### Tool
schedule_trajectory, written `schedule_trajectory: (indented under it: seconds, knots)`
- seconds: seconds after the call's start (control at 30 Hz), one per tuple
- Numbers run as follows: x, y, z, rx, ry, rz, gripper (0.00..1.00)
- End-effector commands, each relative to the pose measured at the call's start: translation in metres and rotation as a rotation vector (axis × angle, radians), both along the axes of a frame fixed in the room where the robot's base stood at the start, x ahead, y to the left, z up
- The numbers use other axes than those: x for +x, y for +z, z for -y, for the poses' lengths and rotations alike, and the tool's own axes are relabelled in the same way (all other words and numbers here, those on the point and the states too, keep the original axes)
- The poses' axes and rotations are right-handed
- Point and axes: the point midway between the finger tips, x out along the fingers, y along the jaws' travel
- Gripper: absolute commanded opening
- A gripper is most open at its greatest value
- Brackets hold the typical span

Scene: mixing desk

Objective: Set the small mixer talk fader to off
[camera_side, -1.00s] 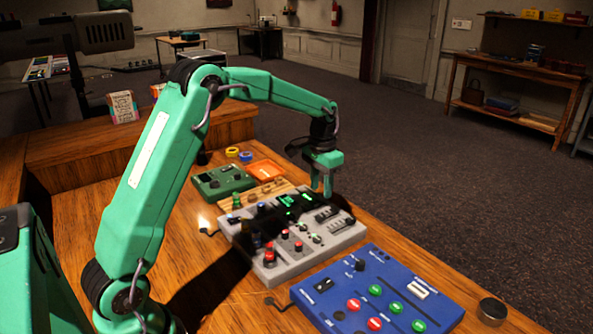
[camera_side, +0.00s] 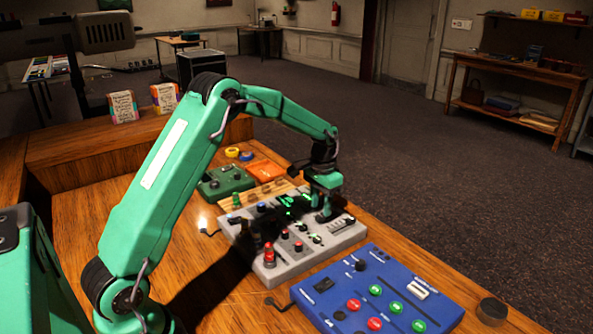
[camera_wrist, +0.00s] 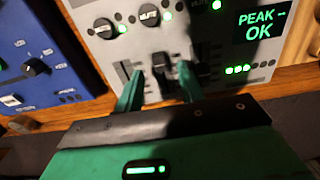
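The small mixer is a grey panel (camera_side: 346,236) with knobs, green lit displays and faders, lying on the desk. In the wrist view its grey face (camera_wrist: 177,38) shows short fader slots near the lower edge. My gripper (camera_side: 322,217) is low over the faders at the mixer's right end. In the wrist view my gripper (camera_wrist: 160,86) is open, with its two green fingers apart. A black fader cap (camera_wrist: 162,66) shows between and just beyond the fingertips; contact cannot be told. The talk label is not readable, and the fingers partly cover neighbouring faders.
A blue box (camera_side: 385,292) with red and green buttons lies beside the mixer. A dark round knob (camera_side: 492,311) stands near the desk's right edge. A green box (camera_side: 224,181) and an orange tray (camera_side: 266,170) lie behind the mixer.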

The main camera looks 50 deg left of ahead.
Motion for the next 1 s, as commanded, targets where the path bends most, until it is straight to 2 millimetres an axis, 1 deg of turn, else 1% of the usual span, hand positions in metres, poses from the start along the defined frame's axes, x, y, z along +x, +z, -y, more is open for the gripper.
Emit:
schedule_trajectory:
  seconds: [0.03, 0.1, 0.3, 0.63, 0.77, 0.8, 0.83, 1.0]
  knots:
    - [-0.001, -0.007, 0.000, -0.001, 0.000, -0.003, 0.38]
    - [-0.001, -0.015, 0.000, -0.001, 0.000, -0.003, 0.38]
    - [0.000, -0.028, 0.000, 0.000, 0.000, -0.001, 0.38]
    - [0.000, -0.030, 0.000, 0.000, 0.000, 0.000, 0.38]
    - [0.000, -0.029, 0.000, 0.000, 0.000, 0.000, 0.13]
    - [0.000, -0.029, 0.000, 0.000, 0.000, 0.000, 0.05]
    - [0.000, -0.029, 0.000, 0.000, 0.000, 0.000, 0.00]
    - [0.000, -0.029, 0.000, 0.000, 0.000, 0.000, 0.00]
